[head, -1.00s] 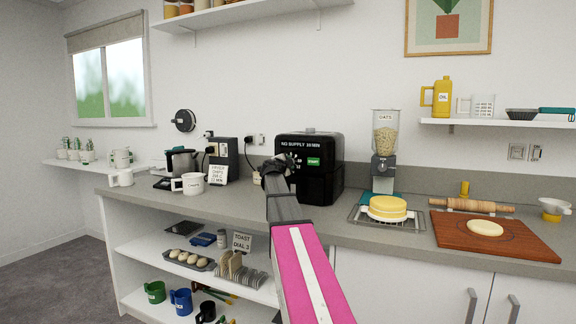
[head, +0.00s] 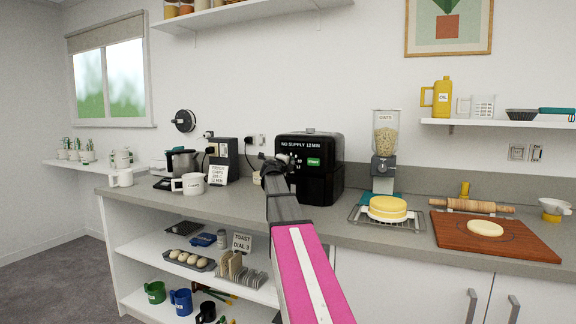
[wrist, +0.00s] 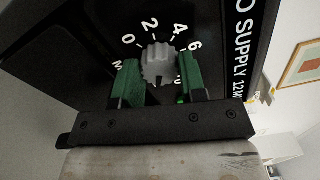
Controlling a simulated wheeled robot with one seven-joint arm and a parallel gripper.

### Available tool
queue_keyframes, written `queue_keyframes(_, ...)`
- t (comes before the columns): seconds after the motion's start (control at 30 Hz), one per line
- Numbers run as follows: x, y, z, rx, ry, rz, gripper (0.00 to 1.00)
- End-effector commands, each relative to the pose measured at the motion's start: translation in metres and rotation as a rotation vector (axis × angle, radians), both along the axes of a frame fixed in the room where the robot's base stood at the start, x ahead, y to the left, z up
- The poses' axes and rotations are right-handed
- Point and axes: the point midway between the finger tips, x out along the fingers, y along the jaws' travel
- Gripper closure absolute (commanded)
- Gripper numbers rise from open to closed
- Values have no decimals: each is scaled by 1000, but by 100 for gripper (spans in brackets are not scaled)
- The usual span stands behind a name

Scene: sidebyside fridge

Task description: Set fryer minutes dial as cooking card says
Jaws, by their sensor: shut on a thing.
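The black fryer (head: 322,180) stands on the counter at mid-picture. My gripper (wrist: 158,74) is shut on the dial, a green finger on either side. In the head view my arm hides the dial. The white cooking card (head: 219,174) stands to the fryer's left; it mentions fryer chips, but its figures are too small to read surely.
A white mug (head: 188,184) and a dark appliance (head: 225,150) stand left of the fryer. A cake on a rack (head: 360,214) and a wooden board (head: 520,243) lie to the right. A toast card (head: 243,242) stands on the shelf below.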

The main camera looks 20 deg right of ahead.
Motion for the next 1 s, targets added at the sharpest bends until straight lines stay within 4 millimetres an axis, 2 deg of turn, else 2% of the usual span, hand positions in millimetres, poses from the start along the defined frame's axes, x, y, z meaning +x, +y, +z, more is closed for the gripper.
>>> queue_keyframes(0.37,-1,0,-1,10,-5,-1,85)
queue_keyframes(0.4,-1,0,-1,10,-5,-1,58)
queue_keyframes(0.47,-1,0,-1,9,-5,-1,39)
queue_keyframes(0.5,-1,0,-1,9,-5,-2,36)
queue_keyframes(0.83,-2,1,-1,7,-5,-1,36)
queue_keyframes(1.0,-11,11,-1,5,-4,1,36)
